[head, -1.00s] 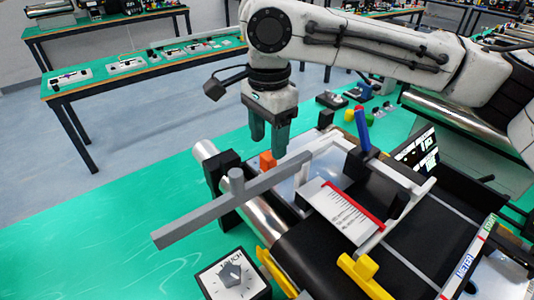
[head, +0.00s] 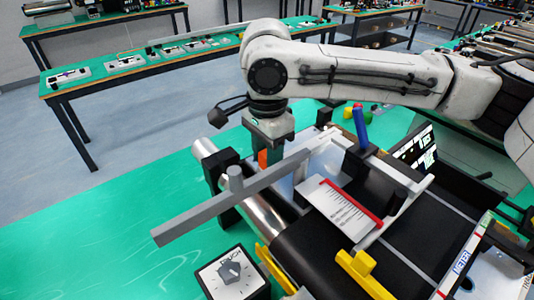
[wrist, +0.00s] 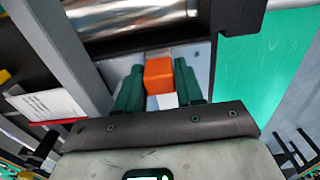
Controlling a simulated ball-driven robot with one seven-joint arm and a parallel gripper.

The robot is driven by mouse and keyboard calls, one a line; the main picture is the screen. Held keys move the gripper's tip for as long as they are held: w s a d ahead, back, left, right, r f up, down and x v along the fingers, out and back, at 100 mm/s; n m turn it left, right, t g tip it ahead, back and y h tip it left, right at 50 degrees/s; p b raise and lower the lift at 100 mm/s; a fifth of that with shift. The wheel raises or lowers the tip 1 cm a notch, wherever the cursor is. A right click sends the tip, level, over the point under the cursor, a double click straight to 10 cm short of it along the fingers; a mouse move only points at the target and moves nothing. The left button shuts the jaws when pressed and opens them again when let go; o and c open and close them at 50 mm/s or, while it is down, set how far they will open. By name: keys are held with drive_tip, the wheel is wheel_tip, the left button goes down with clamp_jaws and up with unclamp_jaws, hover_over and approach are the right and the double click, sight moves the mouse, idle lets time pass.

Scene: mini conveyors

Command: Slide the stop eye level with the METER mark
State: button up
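A small orange block (head: 262,158), which looks like the stop eye, sits beside the conveyor near the grey roller. In the wrist view the orange block (wrist: 158,74) has a white piece (wrist: 167,101) just in front of it. My gripper (wrist: 158,67) is open, with one green finger on each side of the block and narrow gaps showing. In the head view my gripper (head: 276,150) is low behind the grey bar, its fingertips partly hidden. The METER mark (head: 462,262) is on a white strip at the right, across the black belt.
A long grey bar (head: 205,213) crosses in front of my gripper. A white card with a red edge (head: 345,208), a blue handle (head: 360,125) and a yellow bracket (head: 362,272) stand around the belt. A dial box (head: 232,274) is at the front. Green tabletop (head: 110,235) is clear at left.

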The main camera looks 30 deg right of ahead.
clamp_jaws()
drive_tip(key=d+p, duration=0.1)
drive_tip(key=d, duration=0.1)
drive_tip(key=w+d, duration=0.1)
drive_tip(key=d, duration=0.2)
drive_tip(key=d+p, duration=0.1)
drive_tip(key=d, duration=0.2)
drive_tip(key=shift+w+d+p, duration=0.2)
drive_tip(key=shift+w+p, duration=0.1)
drive_tip(key=shift+w, duration=0.1)
drive_tip(key=o, duration=0.5)
unclamp_jaws()
wheel_tip(320, 180, up, 11)
drive_tip(key=shift+f+b, duration=0.1)
drive_tip(key=shift+b, duration=0.3)
